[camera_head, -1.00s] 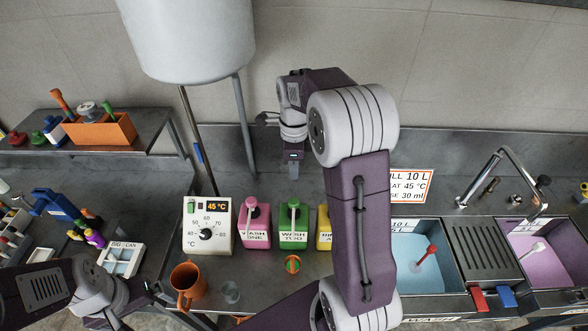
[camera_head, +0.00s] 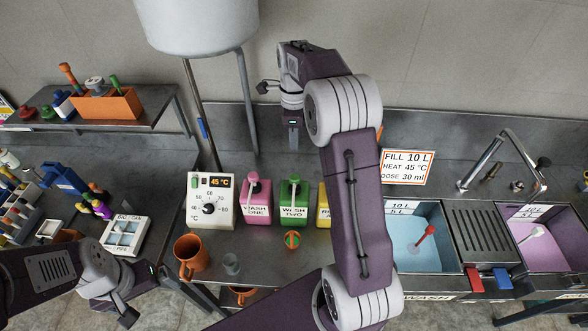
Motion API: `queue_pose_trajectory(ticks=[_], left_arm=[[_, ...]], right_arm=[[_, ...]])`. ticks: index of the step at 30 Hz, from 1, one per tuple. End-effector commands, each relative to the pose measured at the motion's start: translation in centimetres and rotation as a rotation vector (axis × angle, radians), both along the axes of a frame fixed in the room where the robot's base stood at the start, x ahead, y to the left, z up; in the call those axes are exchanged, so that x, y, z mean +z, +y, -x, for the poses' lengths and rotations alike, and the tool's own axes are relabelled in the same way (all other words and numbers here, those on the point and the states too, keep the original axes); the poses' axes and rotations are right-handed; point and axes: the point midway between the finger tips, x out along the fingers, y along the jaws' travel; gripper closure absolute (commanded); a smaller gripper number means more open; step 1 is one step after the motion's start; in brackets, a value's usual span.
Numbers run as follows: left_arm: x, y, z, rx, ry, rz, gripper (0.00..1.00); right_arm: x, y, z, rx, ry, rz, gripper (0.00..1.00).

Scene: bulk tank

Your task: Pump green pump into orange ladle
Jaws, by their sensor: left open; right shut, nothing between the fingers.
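The green pump bottle (camera_head: 293,212), labelled WASH TWO, stands upright at the back of the counter, with a pale nozzle pointing forward. A small round orange thing with a green part (camera_head: 292,240) sits just in front of it. It may be the orange ladle, but it is too small to be sure. My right gripper (camera_head: 293,146) is shut and empty, pointing down above and behind the green pump, apart from it. My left gripper (camera_head: 136,294) is open and empty at the counter's front left, left of the orange mug (camera_head: 189,258).
A pink pump bottle (camera_head: 257,206) and a partly hidden yellow one (camera_head: 323,208) flank the green pump. A dial box (camera_head: 211,206) reads 45 °C. My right arm covers the counter right of the bottles; basins lie beyond.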

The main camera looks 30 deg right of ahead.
Motion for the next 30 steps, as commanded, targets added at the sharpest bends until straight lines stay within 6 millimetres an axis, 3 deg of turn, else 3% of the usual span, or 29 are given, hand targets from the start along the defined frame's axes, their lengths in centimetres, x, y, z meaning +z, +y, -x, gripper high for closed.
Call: queue_pose_trajectory(ticks=[9, 16, 21, 30], left_arm=[[1.6, 0.0, 0.0, 0.000, 0.000, 0.000, 0.00], [3.1, 0.0, 0.0, 0.000, 0.000, 0.000, 0.00], [3.5, 0.0, 0.0, 0.000, 0.000, 0.000, 0.00], [3.4, 0.0, 0.0, 0.000, 0.000, 0.000, 0.00]], right_arm=[[-6.7, 0.1, 0.2, 0.000, 0.007, -0.002, 1.00], [-10.7, 0.1, 0.2, 0.000, 0.006, -0.001, 1.00], [-12.1, 0.0, 0.2, 0.000, 0.002, -0.001, 1.00], [-12.4, 0.0, 0.1, 0.000, 0.000, 0.000, 1.00]])
